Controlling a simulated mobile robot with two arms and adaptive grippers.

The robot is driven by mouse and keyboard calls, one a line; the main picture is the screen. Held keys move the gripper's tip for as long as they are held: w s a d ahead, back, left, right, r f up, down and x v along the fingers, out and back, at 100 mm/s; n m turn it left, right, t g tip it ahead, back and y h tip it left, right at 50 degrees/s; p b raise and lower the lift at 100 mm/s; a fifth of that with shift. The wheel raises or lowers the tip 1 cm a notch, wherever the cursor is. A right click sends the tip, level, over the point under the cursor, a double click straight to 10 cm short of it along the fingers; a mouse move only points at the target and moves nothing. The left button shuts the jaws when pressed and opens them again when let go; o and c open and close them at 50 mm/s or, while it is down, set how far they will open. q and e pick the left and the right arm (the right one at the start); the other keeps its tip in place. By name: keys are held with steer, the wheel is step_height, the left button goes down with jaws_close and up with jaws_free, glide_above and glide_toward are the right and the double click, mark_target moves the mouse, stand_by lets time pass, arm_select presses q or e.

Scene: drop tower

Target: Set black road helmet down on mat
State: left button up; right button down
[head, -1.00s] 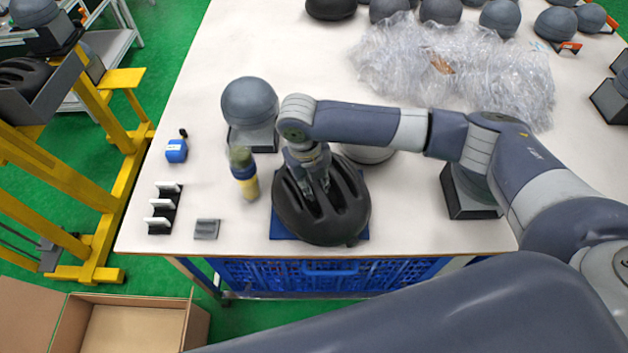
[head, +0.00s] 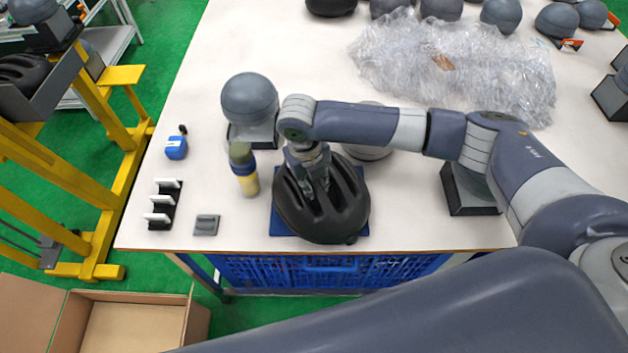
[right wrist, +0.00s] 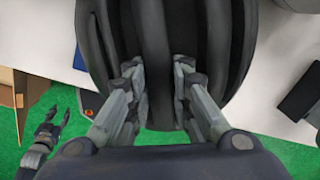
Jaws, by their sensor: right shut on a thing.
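The black road helmet (head: 345,214) is over the blue mat (head: 282,228) near the table's front edge, its ribbed, vented shell facing up. Mat edges show around it; I cannot tell whether its underside touches the mat. My right gripper (head: 318,195) reaches down from above and is shut on a rib of the helmet. In the right wrist view the helmet (right wrist: 155,60) fills the upper middle, with a rib between the fingers of my right gripper (right wrist: 158,85). My left gripper (right wrist: 57,117) shows there at the lower left, its fingers apart and empty, away from the helmet.
A yellow and blue bottle (head: 245,170) stands just left of the helmet. A grey headform (head: 250,100) stands behind it, with crumpled clear plastic (head: 460,70) farther back. A small grey block (head: 207,225) and a black rack (head: 163,205) sit left. Bare table lies right of the mat.

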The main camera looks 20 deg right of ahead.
steer(key=c, duration=1.3)
jaws_free()
steer(key=shift+c, duration=0.2)
steer(key=c, duration=0.3)
steer(key=shift+c, duration=0.2)
steer(key=shift+r, duration=0.15)
steer(key=shift+r+p, duration=3.9)
steer(key=shift+p, duration=0.25)
